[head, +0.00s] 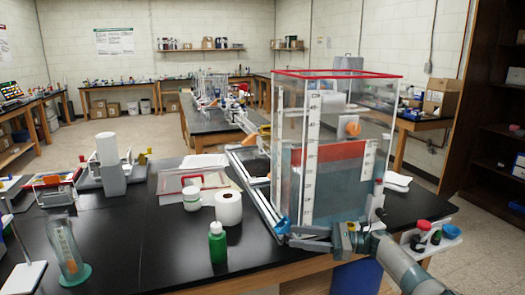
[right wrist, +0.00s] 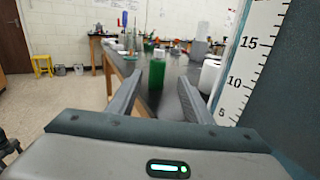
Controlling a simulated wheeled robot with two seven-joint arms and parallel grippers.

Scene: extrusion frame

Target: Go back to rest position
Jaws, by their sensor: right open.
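My right gripper (head: 297,238) is in front of the lower left corner of a tall clear tank (head: 335,188). Its fingers point left. In the right wrist view, the right gripper (right wrist: 158,88) has its two fingers apart with nothing held between them. A green bottle (head: 217,243) stands on the black bench to the left of the gripper. It also shows in the right wrist view (right wrist: 157,70), beyond the fingertips and in the gap between them. My left gripper is not in view.
The tank has a red rim and a white scale (head: 311,160), close beside my right gripper. Metal rails (head: 250,190) lie along its left side. A white roll (head: 228,208) and a white jar (head: 191,199) stand nearby. The black bench (head: 150,255) has bare room at front left.

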